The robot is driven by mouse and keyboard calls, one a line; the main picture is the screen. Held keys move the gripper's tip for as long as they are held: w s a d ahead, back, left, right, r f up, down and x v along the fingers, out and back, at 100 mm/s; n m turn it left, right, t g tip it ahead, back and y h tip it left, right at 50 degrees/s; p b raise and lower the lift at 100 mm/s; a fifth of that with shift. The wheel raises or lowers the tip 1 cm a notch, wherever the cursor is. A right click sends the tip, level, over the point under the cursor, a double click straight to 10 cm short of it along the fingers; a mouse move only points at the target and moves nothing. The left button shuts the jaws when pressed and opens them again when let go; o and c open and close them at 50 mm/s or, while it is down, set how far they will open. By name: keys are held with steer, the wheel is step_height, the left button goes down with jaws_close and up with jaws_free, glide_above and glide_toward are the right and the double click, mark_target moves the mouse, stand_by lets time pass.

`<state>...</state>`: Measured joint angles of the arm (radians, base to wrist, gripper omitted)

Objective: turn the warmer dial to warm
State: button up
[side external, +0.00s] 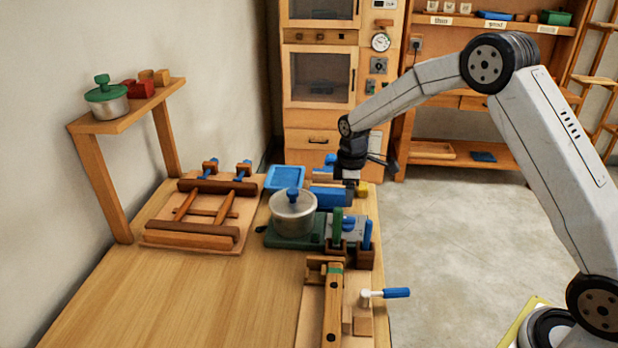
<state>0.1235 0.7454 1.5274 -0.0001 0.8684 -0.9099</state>
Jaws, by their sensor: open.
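The warmer (285,240) is a flat green base on the table, with a lidded metal pot (293,216) with a blue knob standing on it. My gripper (349,196) points down, to the right of the pot and above the crowded right side of the table. It is open, with no object visibly held. Its fingertips are small and hard to separate from the blue things around them.
A blue tray (285,179) and a blue block (328,196) lie behind the pot. A wooden rack (192,222) lies left. Upright green and blue handles (338,228) and a clamp with a blue handle (396,293) crowd the right edge. The front left table is clear.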

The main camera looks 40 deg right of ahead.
mark_target(347, 217)
steer(key=shift+f, duration=3.55)
jaws_close()
